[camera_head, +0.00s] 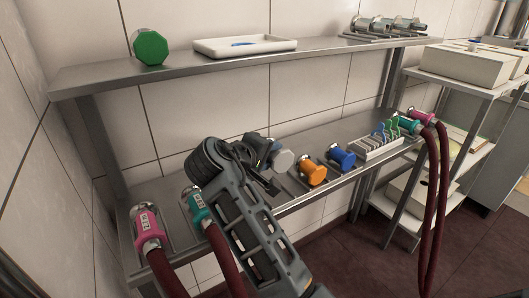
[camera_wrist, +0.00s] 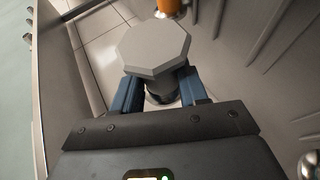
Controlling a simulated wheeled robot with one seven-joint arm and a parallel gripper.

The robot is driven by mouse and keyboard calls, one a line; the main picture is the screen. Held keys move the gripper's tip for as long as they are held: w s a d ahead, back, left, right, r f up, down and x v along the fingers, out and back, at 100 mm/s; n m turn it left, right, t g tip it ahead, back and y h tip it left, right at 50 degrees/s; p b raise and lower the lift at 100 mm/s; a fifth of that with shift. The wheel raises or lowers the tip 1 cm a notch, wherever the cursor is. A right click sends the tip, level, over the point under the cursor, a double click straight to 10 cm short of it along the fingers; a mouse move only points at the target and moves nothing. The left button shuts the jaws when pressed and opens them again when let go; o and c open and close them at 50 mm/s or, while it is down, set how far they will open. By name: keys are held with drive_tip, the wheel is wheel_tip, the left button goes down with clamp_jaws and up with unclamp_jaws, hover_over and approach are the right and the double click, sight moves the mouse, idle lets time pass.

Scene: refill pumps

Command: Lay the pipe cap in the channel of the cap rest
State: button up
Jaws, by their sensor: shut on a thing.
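My gripper (camera_head: 264,166) is over the lower shelf, shut on a grey pipe cap (camera_head: 282,160) with an eight-sided head. In the wrist view the cap's head (camera_wrist: 155,45) faces the camera, and its darker stem sits between the blue fingers of my gripper (camera_wrist: 158,92). An orange cap (camera_head: 312,170) and a blue cap (camera_head: 341,158) lie on their sides in metal rests on the lower shelf, right of my gripper. The orange one also shows at the top of the wrist view (camera_wrist: 168,7). I cannot tell whether an empty cap rest is hidden behind my gripper.
Pink (camera_head: 147,222) and teal (camera_head: 197,206) hose ends lie at the shelf's left. A rack (camera_head: 380,149) with green and blue pieces stands at right, beside more hoses. The upper shelf (camera_head: 120,75) holds a green cap (camera_head: 150,47) and white tray (camera_head: 215,51).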

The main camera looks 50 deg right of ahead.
drive_tip(key=b, duration=0.5)
hover_over(268, 197)
drive_tip(key=shift+w+d+f, duration=0.1)
drive_tip(key=shift+d+f, duration=0.05)
drive_tip(key=shift+f, duration=1.2)
drive_tip(key=shift+d+f, duration=0.1)
drive_tip(key=shift+f, duration=1.25)
drive_tip(key=shift+f+b, duration=0.6)
drive_tip(key=shift+f, duration=1.2)
drive_tip(key=shift+f, duration=0.2)
drive_tip(key=o, duration=1.3)
drive_tip(key=shift+f, duration=0.2)
drive_tip(key=shift+a+f, duration=0.1)
drive_tip(key=p+v, duration=0.1)
drive_tip(key=v, duration=0.1)
drive_tip(key=p+v, duration=0.2)
drive_tip(key=v, duration=0.1)
drive_tip(key=p+v, duration=0.2)
drive_tip(key=v, duration=0.1)
drive_tip(key=shift+r, duration=0.35)
